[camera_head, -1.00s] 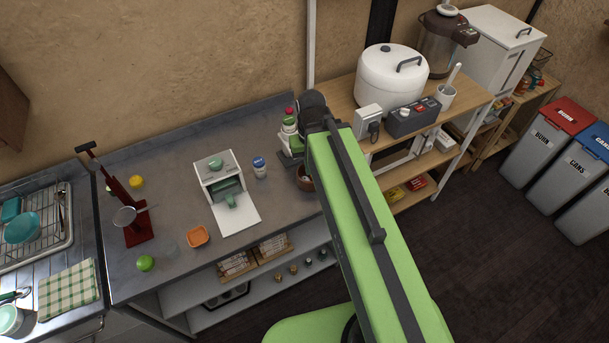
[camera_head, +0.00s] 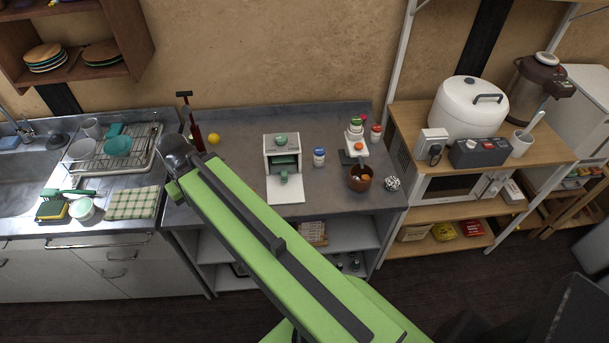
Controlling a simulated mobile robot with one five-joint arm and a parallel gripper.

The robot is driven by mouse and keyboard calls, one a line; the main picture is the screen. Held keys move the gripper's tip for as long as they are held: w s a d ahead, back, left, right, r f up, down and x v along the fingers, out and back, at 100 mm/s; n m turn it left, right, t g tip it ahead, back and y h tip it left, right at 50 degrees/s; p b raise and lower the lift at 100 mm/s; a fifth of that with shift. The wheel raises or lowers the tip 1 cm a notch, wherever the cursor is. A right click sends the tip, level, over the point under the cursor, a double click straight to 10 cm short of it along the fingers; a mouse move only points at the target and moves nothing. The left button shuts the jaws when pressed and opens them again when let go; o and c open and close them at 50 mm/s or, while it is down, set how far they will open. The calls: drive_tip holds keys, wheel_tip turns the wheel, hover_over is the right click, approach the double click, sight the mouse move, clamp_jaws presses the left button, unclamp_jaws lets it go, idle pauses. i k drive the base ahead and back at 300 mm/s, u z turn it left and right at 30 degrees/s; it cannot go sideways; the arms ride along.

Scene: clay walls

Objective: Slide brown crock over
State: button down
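The brown crock (camera_head: 360,178) is a small round pot near the front right of the grey counter (camera_head: 230,178). It stands just in front of a white bottle rack (camera_head: 356,150) and beside a crumpled silvery ball (camera_head: 392,184). My green arm (camera_head: 270,240) reaches up and left across the view, and its dark end joint lies over the counter's left end, well left of the crock. My gripper's fingers do not show; they are hidden behind or below the arm's end.
A red press (camera_head: 194,130) and a yellow ball (camera_head: 213,138) are near my arm's end. A wooden shelf with a white cooker (camera_head: 468,108) stands to the right.

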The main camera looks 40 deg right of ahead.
sight(359, 185)
drive_tip(key=z, duration=0.75)
drive_tip(key=k, duration=0.1)
drive_tip(key=u, duration=2.5)
drive_tip(key=k, duration=0.7)
drive_tip(key=z, duration=0.7)
